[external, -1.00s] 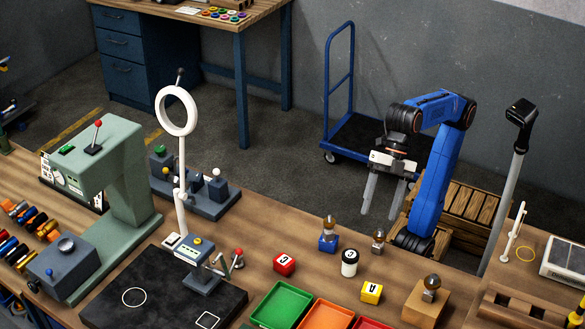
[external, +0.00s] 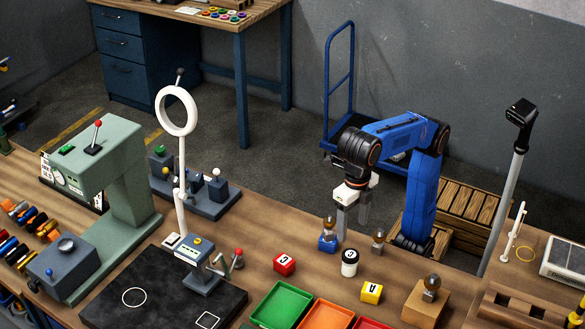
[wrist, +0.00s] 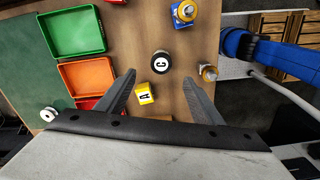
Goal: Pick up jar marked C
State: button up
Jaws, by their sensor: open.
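The jar marked C (external: 349,263) is a small black cylinder with a white band, upright on the wooden bench. In the wrist view the jar (wrist: 161,64) shows from above, with a C on its white lid, just beyond the fingertips and roughly midway between them. My gripper (external: 352,232) points down above and behind the jar, open and empty. In the wrist view its two grey fingers (wrist: 158,78) are spread wide, and neither touches the jar.
A yellow block marked A (external: 371,293), a blue block (external: 328,243) with a knobbed part and another knobbed part (external: 379,240) stand close around the jar. A red block (external: 285,264) is to the left. Green (external: 280,303) and orange trays (external: 325,315) lie in front.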

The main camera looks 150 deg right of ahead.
aim_at(349, 263)
notch_tip(349, 263, down, 17)
jog(key=shift+s+a+r, duration=0.1)
jog(key=shift+s+r, duration=0.05)
jog(key=shift+r, duration=0.05)
jog(key=c, duration=1.2)
